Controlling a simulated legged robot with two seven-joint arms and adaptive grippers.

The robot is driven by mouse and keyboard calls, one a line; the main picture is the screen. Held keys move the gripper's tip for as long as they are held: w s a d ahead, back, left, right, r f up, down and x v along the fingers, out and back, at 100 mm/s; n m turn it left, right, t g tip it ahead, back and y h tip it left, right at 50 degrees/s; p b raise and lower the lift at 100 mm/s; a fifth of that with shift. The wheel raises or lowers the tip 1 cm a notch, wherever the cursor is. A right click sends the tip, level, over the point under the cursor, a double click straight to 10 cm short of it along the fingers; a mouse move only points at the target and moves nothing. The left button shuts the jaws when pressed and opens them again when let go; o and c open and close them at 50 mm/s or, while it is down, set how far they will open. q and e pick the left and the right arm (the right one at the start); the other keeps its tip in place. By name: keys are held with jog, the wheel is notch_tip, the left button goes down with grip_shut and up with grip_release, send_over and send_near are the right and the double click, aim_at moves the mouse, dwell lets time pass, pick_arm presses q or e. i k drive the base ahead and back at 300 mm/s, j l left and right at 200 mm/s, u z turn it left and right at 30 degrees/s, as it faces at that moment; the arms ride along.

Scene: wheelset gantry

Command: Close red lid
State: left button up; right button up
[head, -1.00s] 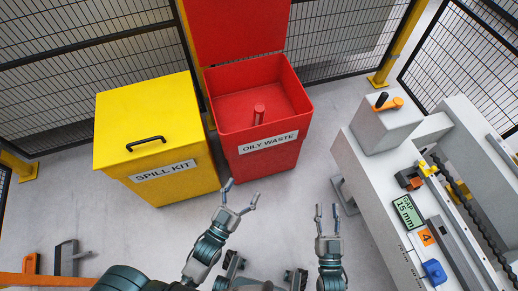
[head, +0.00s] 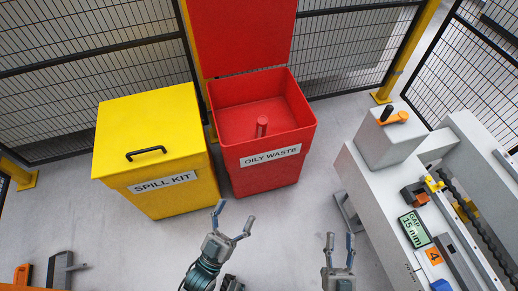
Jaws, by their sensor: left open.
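The red lid (head: 242,36) stands open and upright at the back of the red bin (head: 262,165), which is labelled OILY WASTE. A red cylinder (head: 262,127) stands inside the bin. My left gripper (head: 233,217) is open and empty, in front of the bin and below its front face in the picture, apart from it. My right gripper (head: 340,243) has its fingers apart and is empty, to the right over the floor, beside the grey machine. Neither gripper touches the lid. The lid's top edge is cut off by the frame.
A shut yellow spill kit bin (head: 150,115) with a black handle stands directly left of the red bin. Black mesh fencing (head: 345,45) runs behind both. A grey machine bench (head: 375,195) with a box on top is at the right.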

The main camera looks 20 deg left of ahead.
aim_at(231, 37)
jog(key=i+l, duration=0.2)
jog(key=i, duration=0.2)
jog(key=i+l, duration=0.2)
jog(key=i, duration=0.2)
jog(key=i+l, duration=0.2)
jog(key=i, duration=0.2)
